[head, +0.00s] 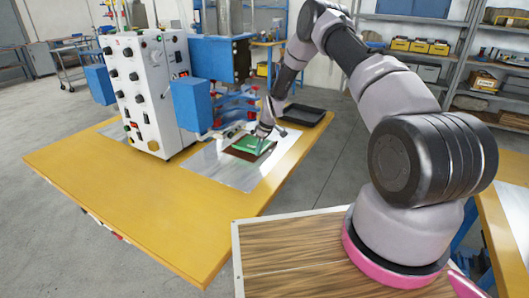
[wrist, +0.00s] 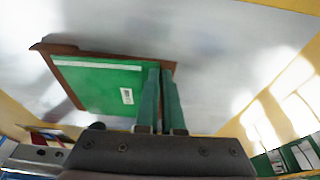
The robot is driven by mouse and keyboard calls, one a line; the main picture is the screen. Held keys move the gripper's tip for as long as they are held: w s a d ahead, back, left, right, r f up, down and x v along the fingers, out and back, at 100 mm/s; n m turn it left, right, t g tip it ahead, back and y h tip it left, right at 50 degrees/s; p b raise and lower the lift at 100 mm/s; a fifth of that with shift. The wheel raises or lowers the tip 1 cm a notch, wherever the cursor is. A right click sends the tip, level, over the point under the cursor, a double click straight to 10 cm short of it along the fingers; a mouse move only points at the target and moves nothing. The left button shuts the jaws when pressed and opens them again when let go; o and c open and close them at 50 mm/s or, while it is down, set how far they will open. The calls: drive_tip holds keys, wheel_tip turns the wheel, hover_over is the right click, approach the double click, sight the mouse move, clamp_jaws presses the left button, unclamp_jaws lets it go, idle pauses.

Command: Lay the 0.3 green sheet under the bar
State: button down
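The green sheet (head: 250,144) lies over a larger brown sheet (head: 237,154), on a pale metal plate on the yellow table, at the front of the press. In the wrist view the green sheet (wrist: 100,85) shows a small white label and a pale strip along its far edge; the brown sheet (wrist: 68,52) shows around it. My gripper (head: 264,133) is low at the green sheet's right side. Its two fingers (wrist: 162,75) are close together over that edge; whether they grip the sheet is unclear. The bar of the blue press (head: 228,108) is partly hidden.
A white control box (head: 150,90) with knobs stands left of the press. A black tray (head: 302,114) lies at the table's far right corner. The pale metal plate (head: 212,168) is bare at its front left. The yellow table top (head: 130,200) is clear in front.

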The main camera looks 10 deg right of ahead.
sight(251, 151)
drive_tip(key=w+a, duration=0.2)
drive_tip(key=shift+a+f, duration=0.1)
drive_tip(key=shift+a, duration=0.3)
drive_tip(key=shift+w+a+f, duration=0.1)
drive_tip(key=shift+w+a, duration=0.05)
drive_tip(key=shift+w, duration=0.1)
drive_tip(key=shift+f, duration=0.95)
drive_tip(key=shift+f, duration=0.15)
idle(0.3)
drive_tip(key=c, duration=1)
unclamp_jaws()
drive_tip(key=shift+r, duration=0.2)
